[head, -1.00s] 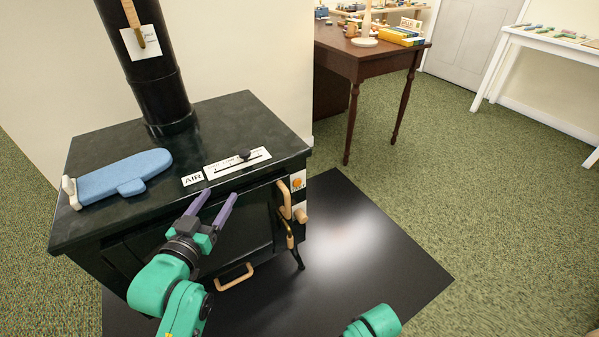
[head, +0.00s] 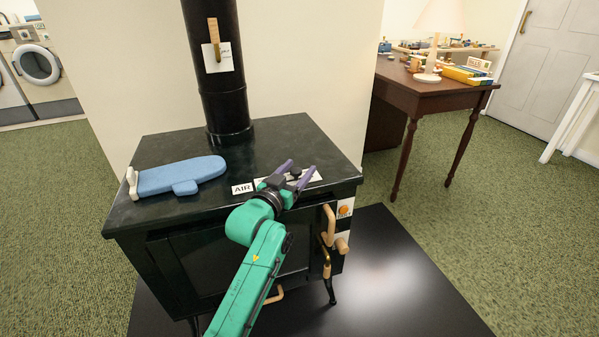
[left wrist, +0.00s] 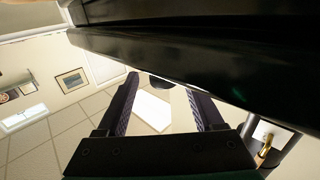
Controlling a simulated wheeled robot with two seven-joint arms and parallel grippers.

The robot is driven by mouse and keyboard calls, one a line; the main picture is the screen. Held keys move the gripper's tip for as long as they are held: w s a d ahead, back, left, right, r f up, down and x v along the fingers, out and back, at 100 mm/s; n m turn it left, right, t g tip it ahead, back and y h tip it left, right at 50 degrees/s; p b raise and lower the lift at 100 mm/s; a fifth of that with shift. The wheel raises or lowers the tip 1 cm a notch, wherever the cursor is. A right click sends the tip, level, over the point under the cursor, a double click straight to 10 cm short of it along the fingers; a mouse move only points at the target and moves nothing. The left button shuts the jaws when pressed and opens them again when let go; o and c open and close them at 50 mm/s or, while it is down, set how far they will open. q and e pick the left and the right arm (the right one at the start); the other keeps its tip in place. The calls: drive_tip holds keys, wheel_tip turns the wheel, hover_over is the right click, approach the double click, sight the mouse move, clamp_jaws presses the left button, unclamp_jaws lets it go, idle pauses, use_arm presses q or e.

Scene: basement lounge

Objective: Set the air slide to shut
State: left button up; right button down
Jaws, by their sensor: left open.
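The air slide is a white strip (head: 316,177) with a black knob (head: 296,171), on the stove's top near its front edge. A white AIR label (head: 242,189) is at its left end. My left gripper (head: 301,166) is open, its purple fingers reaching over the strip with the knob appearing between them. In the left wrist view, the dark knob (left wrist: 161,81) shows between the two open fingertips, with no clear contact. The gripper hides much of the strip, so its markings and the knob's exact setting cannot be read. My right gripper is out of view.
A blue oven mitt (head: 182,176) lies on the stove top (head: 272,135) at left. The black flue pipe (head: 226,105) rises behind. Wooden handles (head: 328,226) stick out at the stove's front right. A brown desk (head: 432,94) stands at back right.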

use_arm(q)
drive_tip(key=shift+w+a, duration=0.15)
clamp_jaws()
idle(1.2)
